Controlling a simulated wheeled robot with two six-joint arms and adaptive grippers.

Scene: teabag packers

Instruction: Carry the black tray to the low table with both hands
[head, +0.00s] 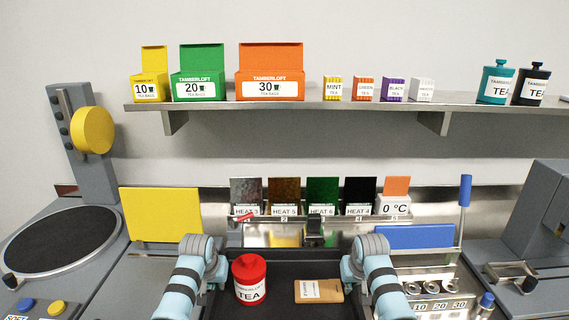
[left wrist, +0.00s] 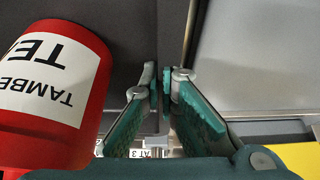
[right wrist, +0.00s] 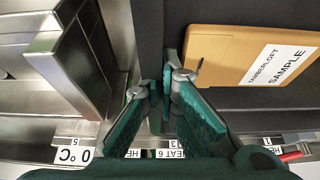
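The black tray (head: 280,280) lies in front of me in the head view, its near part cut off by the frame. A red tea canister (head: 250,280) stands on its left part, and a tan sample packet (head: 318,291) lies flat on its right part. My left gripper (left wrist: 163,88) is shut on the tray's left wall, with the canister close beside it in the left wrist view. My right gripper (right wrist: 163,86) is shut on the tray's right wall, beside the packet. The low table is not identifiable in these views.
Behind the tray is a row of heat-labelled cards (head: 322,197) on a metal rack. A yellow panel (head: 160,215) and a round-topped machine (head: 62,244) are left. A blue panel (head: 414,237), metal cylinders (head: 421,287) and a grey machine (head: 545,220) are right. A loaded shelf (head: 300,104) is above.

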